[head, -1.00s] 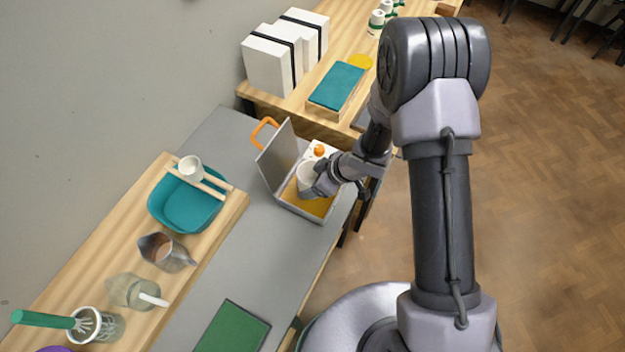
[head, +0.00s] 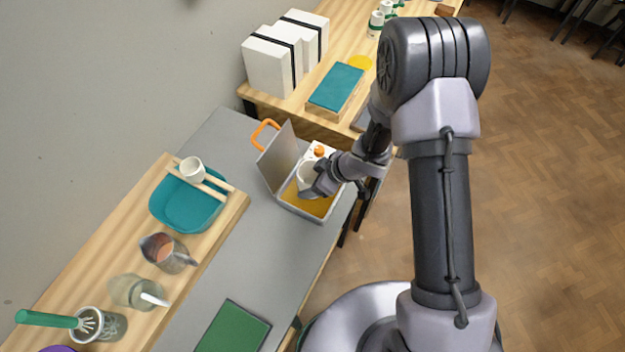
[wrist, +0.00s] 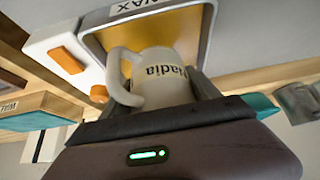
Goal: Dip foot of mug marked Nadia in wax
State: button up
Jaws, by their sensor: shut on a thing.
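The white mug (wrist: 160,78) marked Nadia is in the wrist view, between the fingers of my gripper (wrist: 165,100), which is shut on it. Its lettering appears upside down there and its handle is on the left. In the head view the mug (head: 307,172) and my gripper (head: 318,186) are over the grey wax pan (head: 293,209). The pan holds amber wax (head: 318,206), and its lid (head: 280,158) stands open. A WAX label (wrist: 132,6) shows on the pan in the wrist view. I cannot tell whether the foot touches the wax.
Another white cup (head: 191,168) rests on two wooden sticks over a teal basin (head: 178,212). A jug (head: 168,253), a glass jar (head: 135,291) and a whisk holder stand nearer. A green mat (head: 232,329) lies on the grey counter. The raised lid borders the pan's left side.

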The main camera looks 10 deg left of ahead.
notch_tip(320, 180, up, 7)
jog(key=p, duration=0.7)
jog(key=shift+d, duration=0.1)
dwell(0.4)
